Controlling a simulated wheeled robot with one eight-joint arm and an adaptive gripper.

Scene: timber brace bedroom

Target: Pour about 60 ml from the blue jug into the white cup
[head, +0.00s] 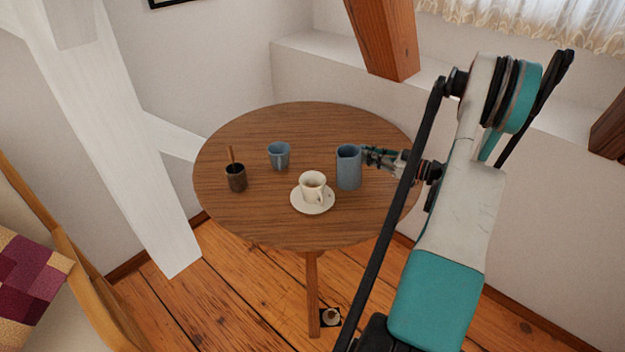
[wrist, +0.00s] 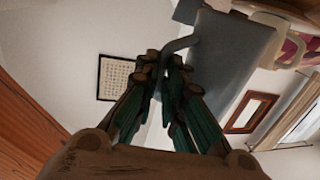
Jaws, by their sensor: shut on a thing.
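The blue jug (head: 348,168) stands upright at the right of the round table in the head view, or is very slightly raised; I cannot tell which. My gripper (head: 368,156) comes from the right and is shut on the jug's handle. In the wrist view the fingers (wrist: 168,75) close around the handle, and the jug's blue-grey body (wrist: 232,55) fills the upper middle. The white cup (head: 312,186) sits upright on a white saucer (head: 313,207), just left of and nearer than the jug. Its contents are not clear.
A blue mug (head: 279,155) and a dark cup (head: 236,181) with a wooden stick in it stand left on the round wooden table (head: 290,125). A white timber post (head: 110,140) rises at the left. A brown beam (head: 383,40) stands behind. The table's back is clear.

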